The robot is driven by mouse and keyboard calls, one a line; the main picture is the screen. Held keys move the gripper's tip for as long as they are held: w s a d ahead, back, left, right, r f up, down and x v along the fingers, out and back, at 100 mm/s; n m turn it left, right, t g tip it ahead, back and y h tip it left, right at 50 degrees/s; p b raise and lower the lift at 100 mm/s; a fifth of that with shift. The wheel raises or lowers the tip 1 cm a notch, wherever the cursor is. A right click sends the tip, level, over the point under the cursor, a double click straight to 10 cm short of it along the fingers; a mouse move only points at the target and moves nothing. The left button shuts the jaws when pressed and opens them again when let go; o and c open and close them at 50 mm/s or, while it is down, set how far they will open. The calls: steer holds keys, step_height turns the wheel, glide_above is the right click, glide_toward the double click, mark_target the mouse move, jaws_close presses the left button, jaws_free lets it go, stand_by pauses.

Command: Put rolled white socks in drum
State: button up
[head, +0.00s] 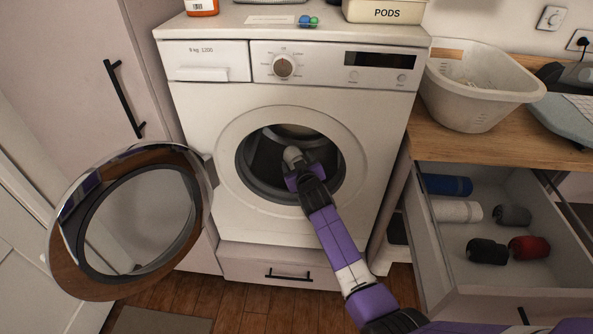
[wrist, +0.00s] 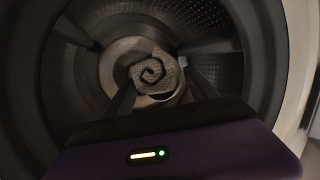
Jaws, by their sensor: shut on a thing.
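The washing machine (head: 222,110) stands with its round door (head: 55,235) swung open to the left. My gripper (head: 293,164) reaches into the mouth of the drum (head: 262,152). It is shut on a pale roll of socks (wrist: 150,70), whose spiral end faces the wrist camera. The roll looks white to light grey in the shade and is held between the fingers, inside the opening. The perforated drum wall (wrist: 225,80) surrounds it in the wrist view. The roll's far side is hidden.
An open drawer (head: 440,262) at right holds blue (head: 447,185), white (head: 457,211), grey (head: 513,216), black (head: 487,251) and red (head: 529,248) rolls. A white basket (head: 470,105) stands on the wooden counter. The drum's rim (wrist: 30,75) surrounds my gripper.

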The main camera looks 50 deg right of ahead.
steer(key=w+d+b, duration=0.2)
steer(key=w+d+f+b, duration=0.1)
steer(key=w+d+b, duration=0.1)
steer(key=d, duration=0.1)
steer(key=w+d+f+b, duration=0.1)
steer(key=w+d+b, duration=0.1)
steer(key=d+b, duration=0.1)
steer(key=shift+w+d+f, duration=0.1)
steer(key=shift+w+f, duration=0.1)
steer(key=shift+f, duration=0.05)
steer(key=shift+w+d+b, duration=0.5)
steer(key=shift+d+b, duration=0.15)
steer(key=shift+b, duration=0.1)
steer(key=o, duration=1.4)
steer(key=p+v, duration=0.2)
steer(key=v, duration=0.5)
steer(key=shift+s+a+r+p, duration=0.2)
steer(key=shift+s+p, duration=0.1)
